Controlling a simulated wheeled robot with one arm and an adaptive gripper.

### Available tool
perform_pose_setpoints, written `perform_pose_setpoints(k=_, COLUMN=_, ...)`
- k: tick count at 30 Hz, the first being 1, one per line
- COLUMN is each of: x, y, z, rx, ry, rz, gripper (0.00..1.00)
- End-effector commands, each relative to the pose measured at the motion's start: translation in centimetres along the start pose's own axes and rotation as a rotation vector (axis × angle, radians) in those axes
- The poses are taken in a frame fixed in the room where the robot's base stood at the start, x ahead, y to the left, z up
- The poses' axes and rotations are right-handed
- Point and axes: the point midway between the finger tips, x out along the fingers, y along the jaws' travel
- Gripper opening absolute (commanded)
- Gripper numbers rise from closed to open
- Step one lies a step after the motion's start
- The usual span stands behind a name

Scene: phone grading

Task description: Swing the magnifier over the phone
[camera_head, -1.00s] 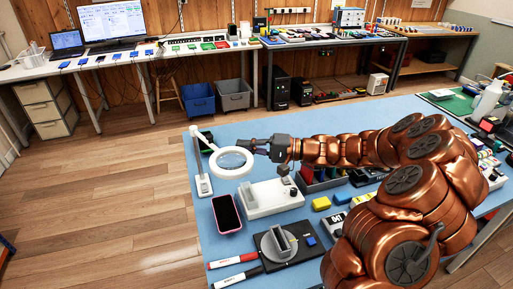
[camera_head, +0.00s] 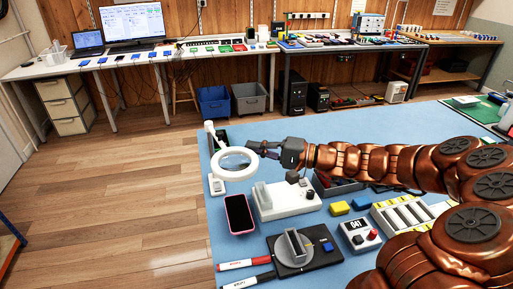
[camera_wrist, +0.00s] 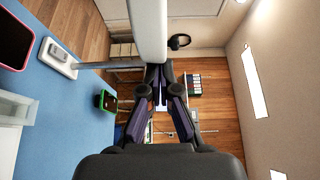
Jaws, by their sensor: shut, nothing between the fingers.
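The magnifier (camera_head: 236,181) is a white ring with a clear lens, held above the table on a thin post from a white base (camera_head: 216,185). The pink-edged phone (camera_head: 239,214) lies flat with its dark screen up, just below the ring in the head view. I cannot tell whether the lens is directly over it. My gripper (camera_head: 252,149) is shut and empty at the ring's right side, touching or very close. In the wrist view, the fingertips (camera_wrist: 161,68) meet at the white ring (camera_wrist: 148,30), seen edge-on; the phone's corner (camera_wrist: 14,38) shows at upper left.
A white device (camera_head: 284,204) stands right of the phone. The blue table's (camera_head: 222,245) left edge is close to the phone.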

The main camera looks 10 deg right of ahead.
Motion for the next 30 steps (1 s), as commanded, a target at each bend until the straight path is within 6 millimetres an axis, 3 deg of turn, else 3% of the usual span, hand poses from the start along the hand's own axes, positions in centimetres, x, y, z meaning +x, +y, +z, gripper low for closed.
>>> perform_pose_setpoints(k=4, x=-0.1, y=0.1, z=0.5, rx=-0.001, ry=-0.017, rz=0.001, gripper=0.0)
perform_pose_setpoints(k=8, x=-1.5, y=0.1, z=0.5, rx=0.0, ry=-0.014, rz=-0.001, gripper=0.0)
perform_pose_setpoints(k=21, x=-9.3, y=0.1, z=-0.2, rx=0.0, ry=0.004, rz=0.0, gripper=0.0)
perform_pose_setpoints(k=30, x=-11.9, y=0.1, z=-0.1, rx=0.001, ry=0.002, rz=0.0, gripper=0.0)
